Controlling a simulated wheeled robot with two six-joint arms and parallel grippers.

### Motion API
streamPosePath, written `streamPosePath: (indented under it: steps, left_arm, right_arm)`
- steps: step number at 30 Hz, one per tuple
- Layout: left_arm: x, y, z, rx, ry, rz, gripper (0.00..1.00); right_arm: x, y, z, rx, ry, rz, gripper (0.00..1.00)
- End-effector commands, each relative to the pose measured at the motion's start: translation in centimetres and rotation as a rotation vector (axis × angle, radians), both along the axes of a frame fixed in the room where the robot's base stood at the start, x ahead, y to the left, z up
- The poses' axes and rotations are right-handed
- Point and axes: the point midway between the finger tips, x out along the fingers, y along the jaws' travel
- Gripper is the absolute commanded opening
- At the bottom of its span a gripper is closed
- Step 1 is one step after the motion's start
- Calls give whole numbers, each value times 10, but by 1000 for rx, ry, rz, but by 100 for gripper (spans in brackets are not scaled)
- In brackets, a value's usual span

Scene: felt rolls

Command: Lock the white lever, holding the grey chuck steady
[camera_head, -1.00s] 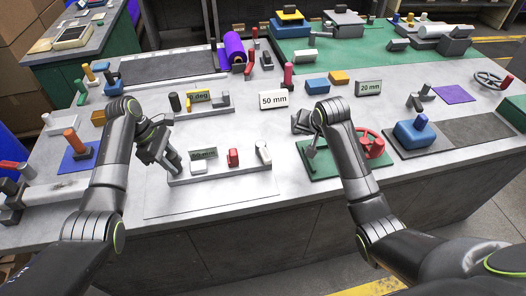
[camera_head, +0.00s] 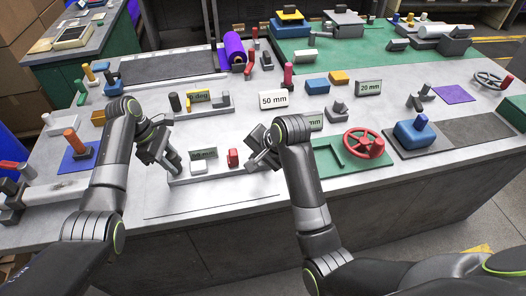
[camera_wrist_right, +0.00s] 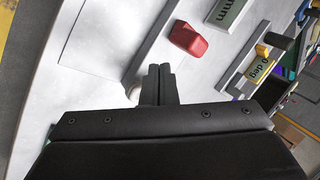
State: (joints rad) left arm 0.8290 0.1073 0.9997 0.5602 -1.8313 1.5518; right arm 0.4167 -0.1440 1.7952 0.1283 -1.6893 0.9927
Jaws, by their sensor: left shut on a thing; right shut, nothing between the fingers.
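My left gripper (camera_head: 174,165) is shut at the left end of the front fixture's long grey base (camera_head: 222,174). It seems to hold the grey chuck, which its fingers mostly hide. My right gripper (camera_head: 257,162) is shut and empty at the base's right end. It also shows in the right wrist view (camera_wrist_right: 158,84), fingers together. A pale rounded piece (camera_wrist_right: 132,93), probably the white lever, shows just beside the fingers there; I cannot tell if they touch. In the head view the right gripper covers that spot.
A green board with a red wheel (camera_head: 364,143) lies to the right. A second fixture with a yellow block (camera_head: 188,103) stands behind. The bench front is clear.

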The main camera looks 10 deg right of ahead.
Motion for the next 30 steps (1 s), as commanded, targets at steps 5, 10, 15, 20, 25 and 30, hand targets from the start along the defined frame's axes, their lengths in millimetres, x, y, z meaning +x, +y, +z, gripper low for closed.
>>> streamPosePath:
  steps: [5, 10, 15, 20, 25, 30]
  left_arm:
    - [-2, 0, -4, 0, 9, 1, 0]
    - [-2, 0, -4, 0, 9, 1, 0]
    - [-2, 0, -4, 0, 9, 1, 0]
    - [-2, 0, -4, 0, 9, 1, 0]
    - [-2, 0, -4, 1, 9, 1, 0]
    - [-2, 0, -4, 1, 9, 1, 0]
  right_arm:
    - [0, 0, -25, 0, 2, 0, 0]
    - [0, 0, -40, 0, 1, 0, 0]
    - [0, 0, -45, 0, -2, 0, 0]
    - [0, 0, -46, 0, -2, 0, 0]
    - [0, 0, -46, 0, -2, 0, 0]
    - [0, 0, -46, 0, -2, 0, 0]
